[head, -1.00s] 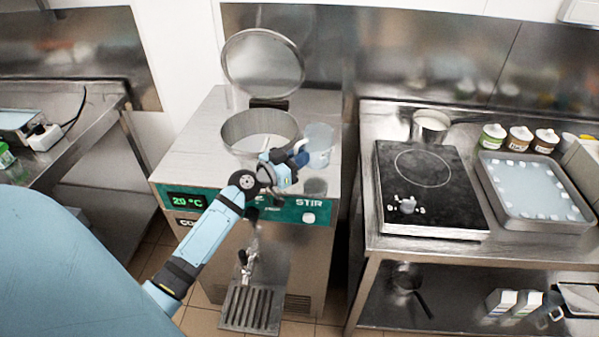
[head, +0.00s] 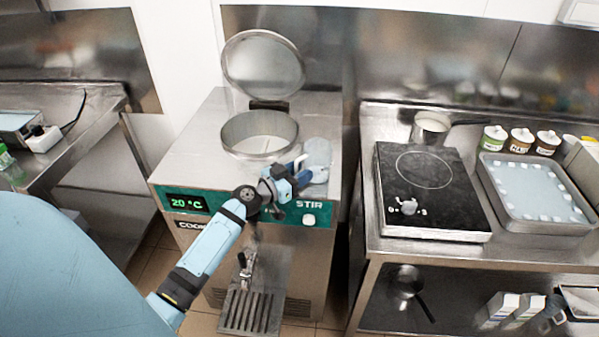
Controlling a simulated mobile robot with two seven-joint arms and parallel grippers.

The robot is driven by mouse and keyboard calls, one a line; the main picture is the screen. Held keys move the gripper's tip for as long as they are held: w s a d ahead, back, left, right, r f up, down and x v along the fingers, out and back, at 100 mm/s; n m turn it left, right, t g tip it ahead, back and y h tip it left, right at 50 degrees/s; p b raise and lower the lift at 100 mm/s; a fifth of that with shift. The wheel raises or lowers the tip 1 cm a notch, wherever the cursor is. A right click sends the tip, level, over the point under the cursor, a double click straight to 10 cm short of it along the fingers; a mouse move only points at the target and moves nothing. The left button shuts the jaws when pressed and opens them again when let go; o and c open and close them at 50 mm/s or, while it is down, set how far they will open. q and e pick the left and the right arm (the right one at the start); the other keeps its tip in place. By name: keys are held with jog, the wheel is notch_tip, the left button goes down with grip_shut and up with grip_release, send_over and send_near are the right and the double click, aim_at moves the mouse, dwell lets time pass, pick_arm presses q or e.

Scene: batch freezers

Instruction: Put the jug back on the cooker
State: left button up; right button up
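The jug (head: 318,153) is a translucent, pale bluish plastic vessel. It is upright at the right front of the steel top of the cooker (head: 190,147), right of the open round vat (head: 259,133). My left gripper (head: 301,177) reaches in from the front left and is shut on the jug at its near left side; its fingers partly hide the jug's lower part. The jug's base appears to be at the cooker top, but I cannot tell for sure whether it touches. My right gripper is not in view.
The vat's round lid (head: 263,64) stands open behind it. The green panel (head: 255,210) shows 20 °C. To the right, a counter holds a black hot plate (head: 430,190), a saucepan (head: 431,127), several small jars and a tray (head: 545,222). A gap separates cooker and counter.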

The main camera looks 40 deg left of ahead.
pick_arm(q)
jog(key=shift+r, duration=0.15)
jog(key=shift+s+f, duration=0.2)
jog(key=shift+s, duration=0.1)
jog(key=b+v, duration=0.4)
jog(key=v, duration=0.7)
jog(key=s+d+f+g, duration=0.2)
jog(key=s+d+f, duration=0.2)
jog(key=d+f, duration=0.3)
jog(key=s+d+f+g, duration=0.2)
jog(key=s+d+f, duration=0.3)
jog(key=d+f, duration=0.2)
jog(key=s+d+f+g+y, duration=0.1)
jog(key=s+d+f+g, duration=0.1)
jog(key=s+d+f, duration=0.3)
jog(key=d+f, duration=0.3)
jog(key=d, duration=0.2)
jog(key=shift+s+d, duration=0.1)
